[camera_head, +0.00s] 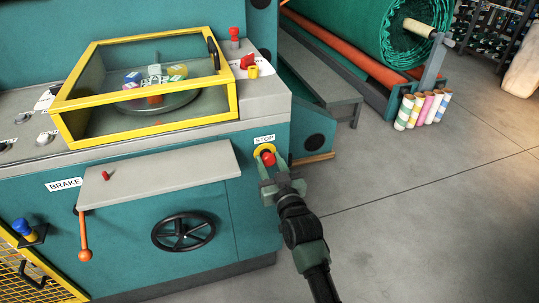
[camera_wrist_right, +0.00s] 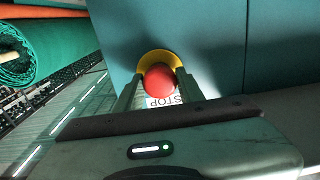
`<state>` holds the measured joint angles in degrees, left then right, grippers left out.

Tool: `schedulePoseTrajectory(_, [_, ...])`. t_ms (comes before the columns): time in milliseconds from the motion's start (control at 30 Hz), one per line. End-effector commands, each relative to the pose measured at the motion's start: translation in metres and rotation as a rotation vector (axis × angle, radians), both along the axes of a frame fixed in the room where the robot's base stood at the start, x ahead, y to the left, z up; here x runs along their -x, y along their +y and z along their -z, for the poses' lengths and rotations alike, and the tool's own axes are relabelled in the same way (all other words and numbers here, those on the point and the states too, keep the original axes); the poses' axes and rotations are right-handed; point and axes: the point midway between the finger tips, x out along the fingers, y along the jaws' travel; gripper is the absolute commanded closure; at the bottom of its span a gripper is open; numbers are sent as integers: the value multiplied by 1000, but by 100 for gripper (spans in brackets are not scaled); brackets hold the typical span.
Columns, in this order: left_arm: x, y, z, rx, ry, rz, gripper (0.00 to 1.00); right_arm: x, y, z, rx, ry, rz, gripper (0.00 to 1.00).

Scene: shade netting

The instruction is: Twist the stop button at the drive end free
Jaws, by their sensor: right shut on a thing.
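The red stop button (camera_head: 268,159) sits in a yellow ring (camera_head: 259,151) on the teal machine's front, at its right end, below a STOP label (camera_head: 264,139). My right gripper (camera_head: 270,172) is at the button, with its fingers on either side of it. In the right wrist view the red button (camera_wrist_right: 159,78) lies between the two fingers (camera_wrist_right: 157,85), with the yellow ring behind it and the upside-down STOP label partly hidden. The right gripper is shut on the button. My left gripper is not in view.
A grey shelf (camera_head: 160,172) juts out left of the button, above a black handwheel (camera_head: 183,232). An orange brake lever (camera_head: 84,240) hangs further left. A yellow-framed clear guard (camera_head: 150,125) stands on top. Open floor (camera_head: 420,200) lies to the right.

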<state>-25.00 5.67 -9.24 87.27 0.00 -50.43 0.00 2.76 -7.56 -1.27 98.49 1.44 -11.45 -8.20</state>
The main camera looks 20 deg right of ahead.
Motion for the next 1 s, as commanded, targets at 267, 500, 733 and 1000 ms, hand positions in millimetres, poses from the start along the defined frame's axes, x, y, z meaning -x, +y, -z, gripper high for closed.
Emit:
schedulePoseTrajectory(267, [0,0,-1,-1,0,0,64,0,0,0,-22,2,-1,41])
schedulePoseTrajectory(500, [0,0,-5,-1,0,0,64,5,0,-1,-19,3,-1,41])
schedulePoseTrajectory(733, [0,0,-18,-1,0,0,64,23,-1,-2,-19,3,-1,41])
schedulePoseTrajectory(1000, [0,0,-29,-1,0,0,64,44,-2,-1,-19,2,-1,41])
